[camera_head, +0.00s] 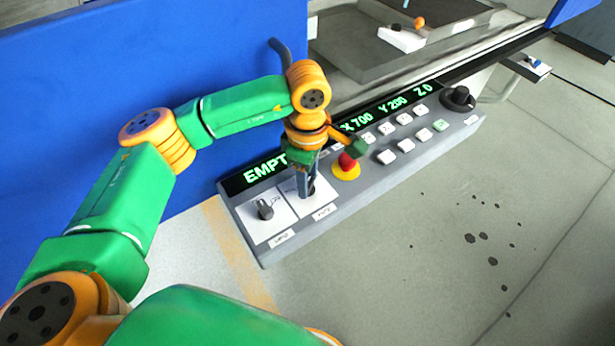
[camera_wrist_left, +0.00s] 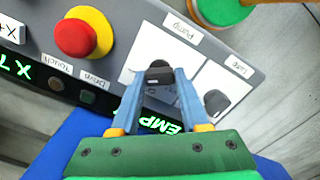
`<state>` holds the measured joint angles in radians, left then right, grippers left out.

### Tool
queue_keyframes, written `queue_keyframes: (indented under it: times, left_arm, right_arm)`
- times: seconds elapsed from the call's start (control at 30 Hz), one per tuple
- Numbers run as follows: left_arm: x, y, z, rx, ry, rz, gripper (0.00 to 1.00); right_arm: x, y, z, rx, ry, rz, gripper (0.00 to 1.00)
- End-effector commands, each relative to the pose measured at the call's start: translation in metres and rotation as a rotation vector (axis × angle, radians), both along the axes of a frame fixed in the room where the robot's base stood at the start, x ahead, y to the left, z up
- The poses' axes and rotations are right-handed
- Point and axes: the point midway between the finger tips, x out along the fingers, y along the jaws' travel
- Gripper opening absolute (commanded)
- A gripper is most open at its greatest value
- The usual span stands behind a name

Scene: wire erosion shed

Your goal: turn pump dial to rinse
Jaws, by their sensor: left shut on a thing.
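The pump dial (camera_wrist_left: 158,74) is a dark knob on a white plate, with the label "Pump" (camera_wrist_left: 181,29) beside it in the wrist view. My left gripper (camera_head: 308,192) reaches down onto this plate from above in the head view. Its two blue-grey fingers are shut on the dial, one on each side, and it also shows in the wrist view (camera_wrist_left: 160,80). The fingers hide most of the dial in the head view. Which mark the dial points to cannot be made out. My right gripper is not in view.
A second dark knob (camera_head: 265,209) sits on the neighbouring white plate. A red emergency button (camera_head: 347,162) on a yellow base is close right of the gripper. The grey panel (camera_head: 375,176) also has several buttons and a green display, partly hidden. A blue wall (camera_head: 150,60) stands behind.

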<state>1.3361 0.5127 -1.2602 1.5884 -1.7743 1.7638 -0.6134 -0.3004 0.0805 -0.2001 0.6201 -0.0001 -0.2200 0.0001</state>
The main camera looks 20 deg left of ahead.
Motion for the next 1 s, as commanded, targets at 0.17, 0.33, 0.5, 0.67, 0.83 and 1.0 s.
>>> queue_keyframes:
  times: [0.17, 0.33, 0.5, 0.67, 0.83, 1.0]
  left_arm:
    - [0.001, 0.000, 0.001, 0.000, -0.003, -0.002, 0.00]
    - [0.000, 0.000, 0.001, 0.000, -0.002, -0.001, 0.75]
    - [0.000, 0.000, 0.000, 0.001, -0.001, -0.001, 0.75]
    - [0.001, 0.000, 0.008, 0.001, -0.004, 0.000, 0.75]
    - [0.001, 0.000, 0.045, 0.001, -0.007, -0.002, 0.75]
    - [0.001, 0.000, 0.069, 0.001, -0.003, -0.001, 0.75]
  right_arm:
    - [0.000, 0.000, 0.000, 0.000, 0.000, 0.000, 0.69]
    - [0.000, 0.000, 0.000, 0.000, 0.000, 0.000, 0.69]
    - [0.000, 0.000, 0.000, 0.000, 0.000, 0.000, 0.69]
    - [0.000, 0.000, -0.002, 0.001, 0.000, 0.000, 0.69]
    - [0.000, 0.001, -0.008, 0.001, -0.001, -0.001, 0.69]
    - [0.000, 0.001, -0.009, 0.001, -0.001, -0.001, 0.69]
